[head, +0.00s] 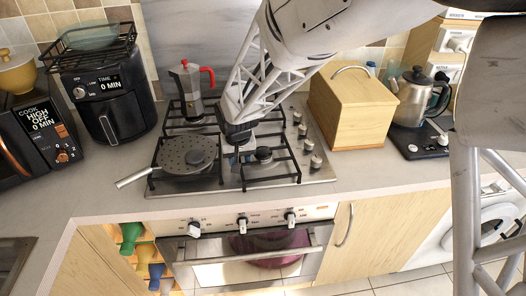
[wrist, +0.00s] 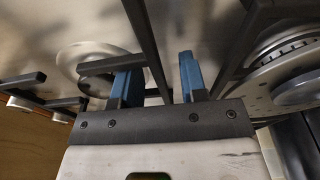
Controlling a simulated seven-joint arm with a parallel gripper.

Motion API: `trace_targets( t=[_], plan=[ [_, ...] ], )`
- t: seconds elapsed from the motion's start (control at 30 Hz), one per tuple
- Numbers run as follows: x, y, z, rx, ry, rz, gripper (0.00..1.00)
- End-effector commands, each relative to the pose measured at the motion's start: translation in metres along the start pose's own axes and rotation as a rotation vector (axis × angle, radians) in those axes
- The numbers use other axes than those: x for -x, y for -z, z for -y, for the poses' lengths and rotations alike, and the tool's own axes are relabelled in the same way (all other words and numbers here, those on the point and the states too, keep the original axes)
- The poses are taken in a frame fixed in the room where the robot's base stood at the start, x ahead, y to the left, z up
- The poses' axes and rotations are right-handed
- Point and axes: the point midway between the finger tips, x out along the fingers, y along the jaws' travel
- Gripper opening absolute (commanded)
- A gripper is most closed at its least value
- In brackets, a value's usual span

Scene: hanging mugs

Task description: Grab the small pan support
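The black pan supports form bar grates over the steel gas hob (head: 318,178) in the head view. The front right pan support (head: 270,181) surrounds a burner (head: 263,154). My gripper (head: 237,142) points down over the middle of the hob, near this support; the arm hides part of the grates behind it. In the wrist view, the two blue-padded fingers of my gripper (wrist: 157,65) are apart. A black pan support bar (wrist: 148,40) runs through the gap between them, with no clear contact. I cannot tell which grate is the small one.
A perforated grey pan (head: 180,160) sits at the front left of the hob, its handle pointing left. A moka pot (head: 188,88) stands behind it. A wooden bread box (head: 350,108) stands to the right. The front counter strip (head: 385,180) is free.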

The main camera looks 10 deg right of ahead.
Motion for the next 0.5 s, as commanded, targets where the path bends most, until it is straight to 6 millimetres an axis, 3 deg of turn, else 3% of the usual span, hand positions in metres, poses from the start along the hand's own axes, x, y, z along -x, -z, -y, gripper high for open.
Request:
trace_targets(
  t=[0.1, 0.33, 0.5],
  plan=[
    [0.0001, 0.0000, 0.0000, 0.000, 0.000, 0.000, 0.36],
    [0.0001, 0.0000, 0.0000, 0.000, 0.000, 0.000, 0.01],
    [0.0001, 0.0000, 0.0000, 0.000, 0.000, 0.000, 0.00]
  ],
)
